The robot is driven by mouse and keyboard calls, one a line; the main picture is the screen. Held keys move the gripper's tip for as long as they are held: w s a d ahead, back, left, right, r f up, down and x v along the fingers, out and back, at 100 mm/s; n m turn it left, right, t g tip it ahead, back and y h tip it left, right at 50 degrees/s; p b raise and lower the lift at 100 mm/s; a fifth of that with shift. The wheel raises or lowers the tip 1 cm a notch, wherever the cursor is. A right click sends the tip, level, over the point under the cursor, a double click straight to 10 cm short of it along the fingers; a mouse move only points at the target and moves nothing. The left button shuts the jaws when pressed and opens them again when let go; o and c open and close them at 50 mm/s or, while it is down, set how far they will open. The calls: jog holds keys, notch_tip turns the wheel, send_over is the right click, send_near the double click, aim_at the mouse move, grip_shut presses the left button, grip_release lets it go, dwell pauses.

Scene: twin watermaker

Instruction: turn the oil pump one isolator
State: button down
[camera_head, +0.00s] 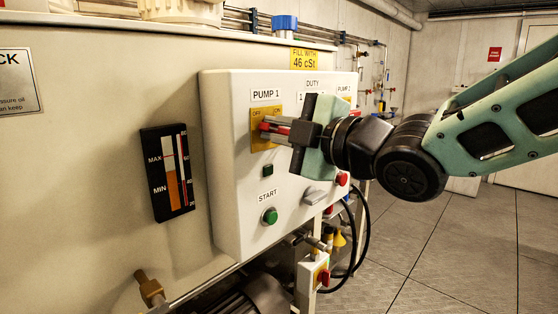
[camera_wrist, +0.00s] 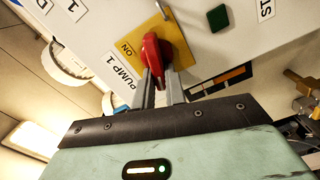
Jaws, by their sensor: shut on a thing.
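The pump 1 isolator is a red handle on a yellow plate (camera_head: 257,143) marked OFF and ON, under the PUMP 1 label at the upper left of the white control box (camera_head: 226,200). In the wrist view the red handle (camera_wrist: 151,50) stands out from the yellow plate (camera_wrist: 178,48). My gripper (camera_head: 266,133) reaches in from the right. Its two grey fingers are shut on the red handle, which they partly hide. In the head view the fingers and gripper body cover part of the panel, including most of the DUTY switch area.
A green START button (camera_head: 270,216) and a small dark green square (camera_head: 268,170) sit below the isolator. A grey knob (camera_head: 314,196) and a red button (camera_head: 342,179) are to the right. An oil level gauge (camera_head: 168,172) is left of the box. Open floor (camera_head: 440,240) lies right.

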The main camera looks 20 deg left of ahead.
jog(key=n+b, duration=0.1)
jog(key=b, duration=0.1)
jog(key=f+n+b, duration=0.1)
jog(key=n+b, duration=0.1)
jog(key=shift+s+b, duration=0.1)
jog(key=shift+b, duration=0.3)
jog(key=shift+r+n, duration=0.15)
jog(key=shift+n, duration=0.35)
jog(key=c, duration=1.4)
grip_release()
jog(key=shift+c, duration=0.2)
jog(key=v, duration=1.7)
jog(key=shift+d, duration=0.2)
